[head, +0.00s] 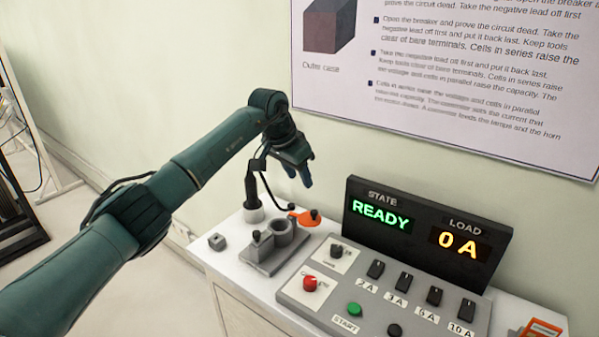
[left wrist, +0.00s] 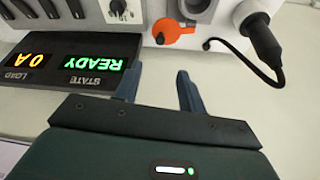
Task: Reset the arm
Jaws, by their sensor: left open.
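My left arm comes in from the left in the head view and reaches over the back of the bench. My left gripper (head: 298,178) hangs above the orange piece, near the wall and left of the display. In the left wrist view its two fingers (left wrist: 158,90) stand apart with nothing between them. My right gripper is in neither view.
The display (head: 425,230) reads READY and 0 A. Before it lies a control panel (head: 330,300) with switches and knobs.

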